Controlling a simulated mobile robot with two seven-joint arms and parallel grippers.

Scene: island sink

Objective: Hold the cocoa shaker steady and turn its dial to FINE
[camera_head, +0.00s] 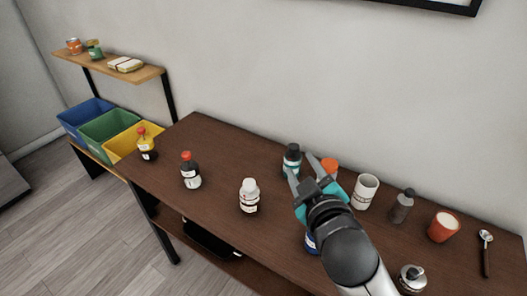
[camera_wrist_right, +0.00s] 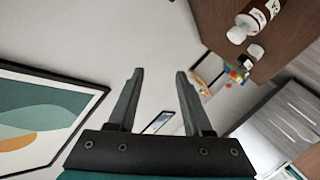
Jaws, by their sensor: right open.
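I cannot tell for sure which container is the cocoa shaker. A small jar with a silver top (camera_head: 412,278) stands at the table's front right and may be it; no dial marking is legible. My right gripper (camera_head: 301,168) is above the middle of the table, apart from that jar, pointing toward the back wall. It also shows in the right wrist view (camera_wrist_right: 160,75), its two fingers apart with nothing between them. My left gripper is in neither view.
A spoon (camera_head: 486,252) lies far right.

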